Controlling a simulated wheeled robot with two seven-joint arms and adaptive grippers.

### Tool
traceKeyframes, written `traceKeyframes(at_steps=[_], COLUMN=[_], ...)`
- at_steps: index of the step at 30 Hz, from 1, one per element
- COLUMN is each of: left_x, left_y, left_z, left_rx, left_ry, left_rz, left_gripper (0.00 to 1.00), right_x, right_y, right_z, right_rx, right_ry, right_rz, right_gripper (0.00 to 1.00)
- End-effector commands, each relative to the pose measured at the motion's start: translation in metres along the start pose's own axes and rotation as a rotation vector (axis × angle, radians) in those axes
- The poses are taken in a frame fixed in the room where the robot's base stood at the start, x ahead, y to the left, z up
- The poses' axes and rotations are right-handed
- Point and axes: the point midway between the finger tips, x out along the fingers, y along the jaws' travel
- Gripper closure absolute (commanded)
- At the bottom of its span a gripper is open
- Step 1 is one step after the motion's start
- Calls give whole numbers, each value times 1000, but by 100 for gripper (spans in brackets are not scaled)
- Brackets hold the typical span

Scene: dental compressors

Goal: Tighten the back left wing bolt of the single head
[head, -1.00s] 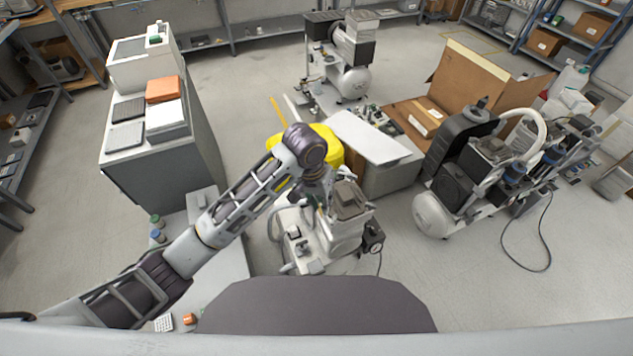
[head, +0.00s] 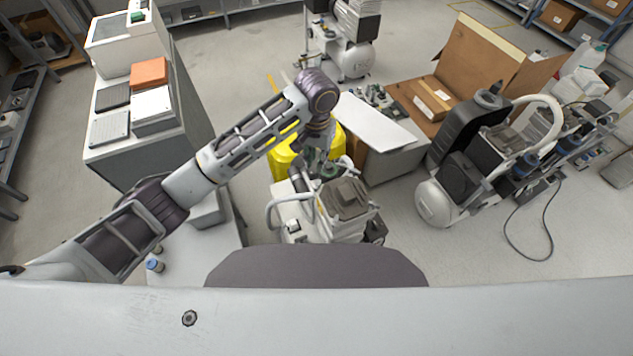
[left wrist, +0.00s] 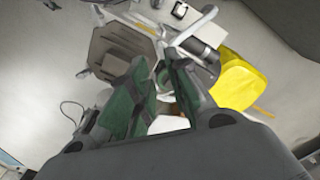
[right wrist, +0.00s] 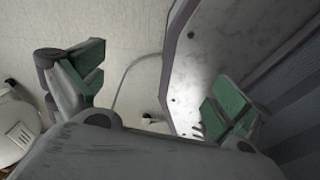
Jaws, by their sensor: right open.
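The single-head compressor (head: 345,198), with a grey-brown top, stands on the floor in front of me. Its top also shows in the left wrist view (left wrist: 122,48). My left gripper (head: 320,165) is low at its back edge, on the side near the yellow object. In the left wrist view its green-padded fingers (left wrist: 160,68) are close together beside the head, around or next to a small roundish part. The wing bolt cannot be made out; the fingers may hide it. My right gripper (right wrist: 155,80) is open and empty, its fingers wide apart.
A yellow object (head: 283,160) stands just behind the compressor. A grey box with a white panel (head: 370,130) is behind it to the right. A larger compressor (head: 470,165) stands at right, a grey cabinet (head: 150,165) at left. Floor at right front is clear.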

Motion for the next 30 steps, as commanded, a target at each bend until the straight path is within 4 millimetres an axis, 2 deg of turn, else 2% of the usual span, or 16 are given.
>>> traceKeyframes(at_steps=[6,14,21,30], left_x=[1,14,42,82], left_y=[0,0,0,0], left_z=[0,0,0,1], left_rx=[0,-1,-1,0], left_ry=[0,-2,-2,-1], left_rz=[1,1,0,1], left_gripper=[81,81,81,81], right_x=[-1,0,1,2], right_y=[-3,-2,0,1], right_z=[18,11,2,2], right_rx=[0,0,0,-1], right_ry=[-22,-14,-2,-2], right_rz=[-3,-2,0,1], right_gripper=[0,0,0,0])
